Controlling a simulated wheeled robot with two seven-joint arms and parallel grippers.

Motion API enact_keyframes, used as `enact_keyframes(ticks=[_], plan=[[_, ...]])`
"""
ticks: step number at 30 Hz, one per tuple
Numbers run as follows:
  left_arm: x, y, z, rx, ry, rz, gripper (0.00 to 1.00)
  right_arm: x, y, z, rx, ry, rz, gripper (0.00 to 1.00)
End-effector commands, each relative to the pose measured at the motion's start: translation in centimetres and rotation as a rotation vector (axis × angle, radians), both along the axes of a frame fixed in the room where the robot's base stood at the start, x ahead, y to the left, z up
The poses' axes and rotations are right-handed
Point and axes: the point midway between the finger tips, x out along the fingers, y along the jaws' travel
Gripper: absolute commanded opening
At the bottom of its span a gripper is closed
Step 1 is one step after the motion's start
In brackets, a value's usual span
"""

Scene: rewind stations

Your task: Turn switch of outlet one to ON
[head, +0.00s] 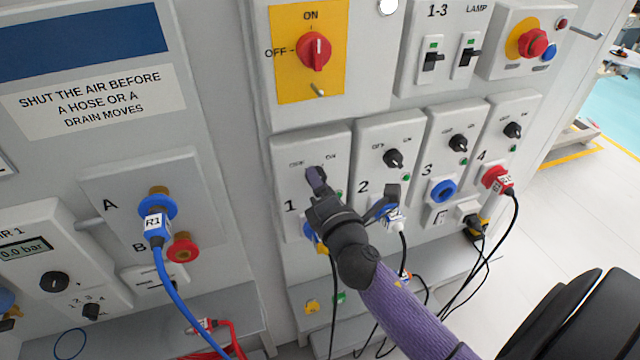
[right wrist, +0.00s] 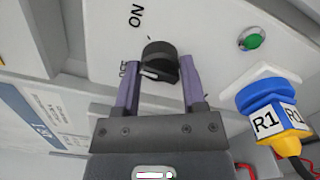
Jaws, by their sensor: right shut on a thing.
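The panel of outlet one (head: 283,160) is on the left of the row, with the number 1 beside its switch. In the right wrist view its black knob (right wrist: 158,55) sits between the fingers. Its white mark lies on the OFF-label side, and ON stands farther up. My right gripper (head: 316,178) is shut on this knob; in the right wrist view its purple fingers (right wrist: 160,84) flank it. In the head view the gripper hides most of the knob. My left gripper is not in view.
A blue and yellow plug marked R1 (right wrist: 270,115) sits close to the right finger. Outlet two's switch (head: 393,158) and blue plug (head: 391,218) are right of my gripper. A red main switch (head: 314,51) is above. Cables hang below the outlets.

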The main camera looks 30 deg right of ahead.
Motion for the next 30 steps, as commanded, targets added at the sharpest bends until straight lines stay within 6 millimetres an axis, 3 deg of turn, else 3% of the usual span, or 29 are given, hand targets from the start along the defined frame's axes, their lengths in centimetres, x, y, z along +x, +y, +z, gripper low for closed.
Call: enact_keyframes(ticks=[18, 30], plan=[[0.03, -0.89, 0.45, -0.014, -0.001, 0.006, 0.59, -0.02, -0.02, -0.03, 0.515, -0.121, -0.002, 0.00], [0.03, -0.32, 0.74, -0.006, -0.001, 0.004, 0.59, -0.02, -0.04, -0.06, 0.670, -0.160, -0.002, 0.00]])
